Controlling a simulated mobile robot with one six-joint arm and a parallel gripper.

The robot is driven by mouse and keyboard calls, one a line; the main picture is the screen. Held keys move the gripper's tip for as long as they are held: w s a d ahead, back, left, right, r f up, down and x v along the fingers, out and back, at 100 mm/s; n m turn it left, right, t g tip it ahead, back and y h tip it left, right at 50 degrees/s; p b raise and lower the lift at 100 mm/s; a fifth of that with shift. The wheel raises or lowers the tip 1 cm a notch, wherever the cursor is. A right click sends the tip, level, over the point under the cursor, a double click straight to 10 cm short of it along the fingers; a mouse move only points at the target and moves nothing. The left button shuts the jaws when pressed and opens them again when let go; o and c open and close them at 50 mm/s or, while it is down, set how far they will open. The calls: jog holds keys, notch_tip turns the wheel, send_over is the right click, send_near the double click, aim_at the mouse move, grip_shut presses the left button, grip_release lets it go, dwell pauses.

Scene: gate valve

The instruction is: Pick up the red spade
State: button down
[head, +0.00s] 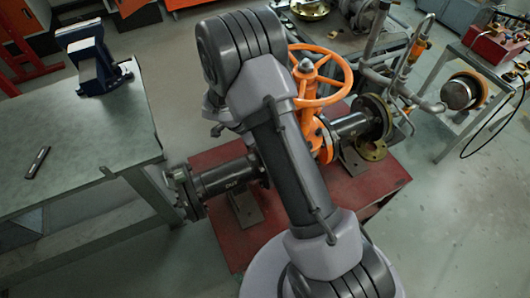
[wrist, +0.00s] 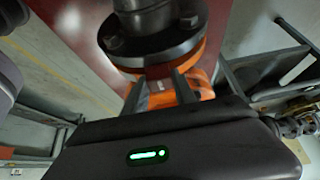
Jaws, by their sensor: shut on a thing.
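My gripper (wrist: 158,92) shows in the wrist view, its two fingers reaching up to an orange-red piece (wrist: 167,99) just under a dark pipe flange (wrist: 152,50). In the head view my arm covers the gripper. There the orange gate valve (head: 308,92) with its handwheel stands on the dark pipe (head: 226,176). No spade can be made out clearly in the head view.
The pipe rests on a red base (head: 375,198). A grey workbench (head: 72,160) with a blue vise (head: 92,66) stands at the left. A metal stand (head: 452,100) and pipework are at the right. The floor (head: 455,220) at the lower right is clear.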

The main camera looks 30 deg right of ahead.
dwell(0.3)
notch_tip(320, 180, up, 12)
jog(key=r+p, duration=0.1)
jog(key=p, duration=0.1)
jog(key=w+f+p, duration=0.1)
jog(key=w+p, duration=0.1)
jog(key=w, duration=1.6)
jog(key=shift+a, duration=0.35)
